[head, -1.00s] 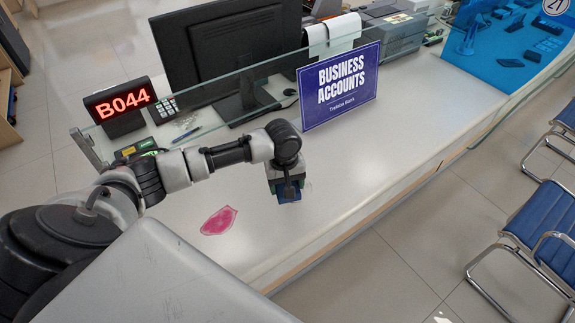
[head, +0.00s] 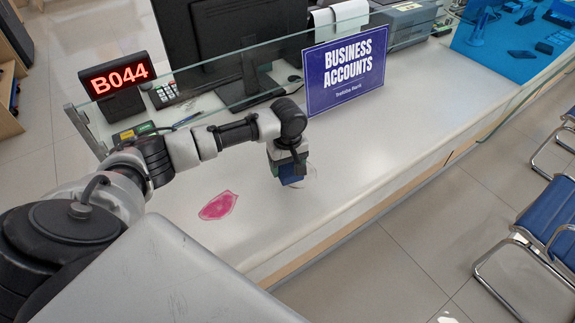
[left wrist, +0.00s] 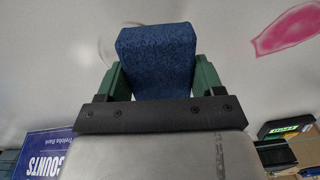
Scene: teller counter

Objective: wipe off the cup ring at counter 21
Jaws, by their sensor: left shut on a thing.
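My left gripper (head: 290,176) is shut on a dark blue block with a cloth-like surface (left wrist: 157,62), which looks like a sponge. In the left wrist view the block sits between the green fingers (left wrist: 206,76). In the head view the gripper points down over the white counter (head: 350,150), low near its surface; I cannot tell whether the block touches it. A faint ring-like mark (head: 311,175) shows just right of the block, partly hidden by it. My right gripper is not in view.
A pink patch (head: 218,205) lies on the counter left of the gripper. A glass screen (head: 215,92) with a blue "BUSINESS ACCOUNTS" sign (head: 345,70) stands behind. A "B044" display (head: 117,78), a calculator and a monitor are beyond it. Blue chairs (head: 550,215) stand at right.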

